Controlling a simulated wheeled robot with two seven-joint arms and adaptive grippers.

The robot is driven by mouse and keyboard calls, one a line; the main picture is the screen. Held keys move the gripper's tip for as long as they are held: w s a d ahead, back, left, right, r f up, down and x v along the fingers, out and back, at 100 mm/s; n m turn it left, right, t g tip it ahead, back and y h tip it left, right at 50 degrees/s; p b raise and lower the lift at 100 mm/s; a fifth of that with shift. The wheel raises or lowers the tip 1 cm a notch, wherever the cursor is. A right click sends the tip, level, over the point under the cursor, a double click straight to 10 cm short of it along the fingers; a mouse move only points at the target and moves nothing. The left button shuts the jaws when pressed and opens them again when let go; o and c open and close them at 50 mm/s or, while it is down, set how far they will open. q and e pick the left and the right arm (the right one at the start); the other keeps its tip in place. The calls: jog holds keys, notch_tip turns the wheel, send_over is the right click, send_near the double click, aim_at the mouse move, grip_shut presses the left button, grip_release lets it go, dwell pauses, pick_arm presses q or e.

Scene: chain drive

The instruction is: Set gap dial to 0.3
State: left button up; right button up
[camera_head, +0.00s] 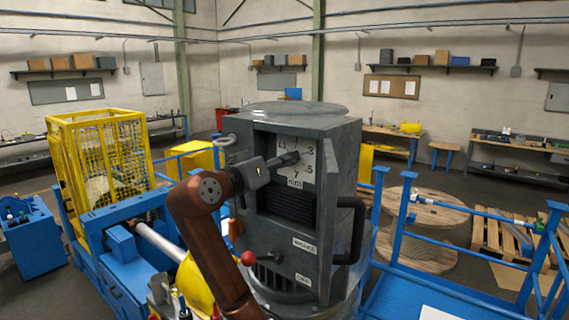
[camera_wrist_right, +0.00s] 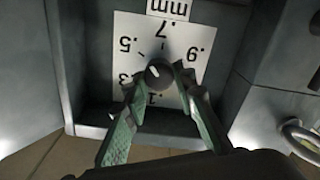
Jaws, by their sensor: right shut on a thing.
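The gap dial is a dark round knob (camera_wrist_right: 158,73) on a white plate (camera_wrist_right: 185,85) marked in mm, and the plate also shows in the head view (camera_head: 308,172). In the right wrist view the plate appears upside down, with .5 and .7 above the knob, .9 at right, .3 at left and .1 below. A short pale mark shows on the knob's upper left; its exact reading is hard to tell. My right gripper (camera_head: 290,159) has its two green fingers on either side of the knob, shut on it. My left gripper is out of view.
The plate sits in a recess of a grey machine cabinet (camera_head: 338,190). A black handle (camera_head: 350,230) juts from its right side and a red-knobbed lever (camera_head: 248,258) stands below. A yellow cage (camera_head: 100,155) is at left; blue railings (camera_head: 470,240) are at right.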

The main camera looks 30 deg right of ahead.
jog(key=shift+w+f+n+b, duration=0.15)
jog(key=shift+n+b, duration=0.4)
jog(key=shift+n, duration=3.45)
jog(key=shift+f+n+b, duration=0.2)
jog(key=shift+n+b, duration=0.35)
jog(key=shift+n, duration=3.45)
jog(key=o, duration=1.2)
jog(key=shift+a, duration=0.1)
jog(key=shift+c, duration=0.2)
jog(key=shift+r, duration=0.1)
